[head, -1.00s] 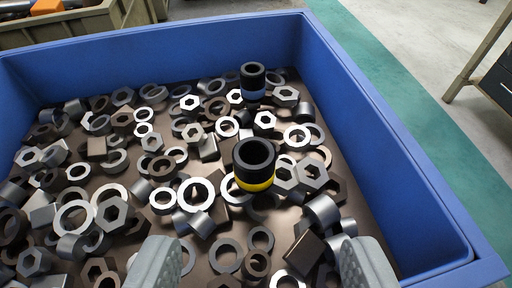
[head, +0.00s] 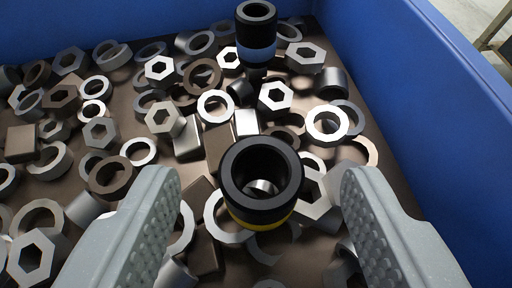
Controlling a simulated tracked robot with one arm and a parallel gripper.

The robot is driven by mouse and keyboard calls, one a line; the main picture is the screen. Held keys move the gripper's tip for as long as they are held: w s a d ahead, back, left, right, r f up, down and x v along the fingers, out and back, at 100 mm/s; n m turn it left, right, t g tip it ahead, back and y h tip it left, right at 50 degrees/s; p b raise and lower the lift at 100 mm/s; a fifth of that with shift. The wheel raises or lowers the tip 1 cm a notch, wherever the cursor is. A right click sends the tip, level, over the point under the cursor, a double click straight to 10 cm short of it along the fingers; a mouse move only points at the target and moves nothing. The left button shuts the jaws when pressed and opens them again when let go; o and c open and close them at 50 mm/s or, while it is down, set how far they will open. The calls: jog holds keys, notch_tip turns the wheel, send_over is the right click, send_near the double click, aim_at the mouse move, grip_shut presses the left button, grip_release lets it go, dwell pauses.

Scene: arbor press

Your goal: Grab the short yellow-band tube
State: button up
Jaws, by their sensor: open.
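The short yellow-band tube (head: 262,188) is black with a yellow band near its bottom. It stands upright among loose metal parts in the blue bin, and I look down into its open top. My gripper (head: 262,190) is open, with one grey ridged finger on each side of the tube. Gaps show between both fingers and the tube, so neither finger appears to touch it. The tube's base is hidden by its own body.
A black tube with a blue band (head: 256,38) stands upright farther back. Several steel nuts, rings and blocks cover the bin floor around the tube. The blue bin wall (head: 440,110) rises at the right and back.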

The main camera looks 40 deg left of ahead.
jog(key=shift+x, duration=0.9)
jog(key=c, duration=1.1)
jog(key=shift+c, duration=0.2)
jog(key=shift+r, duration=0.2)
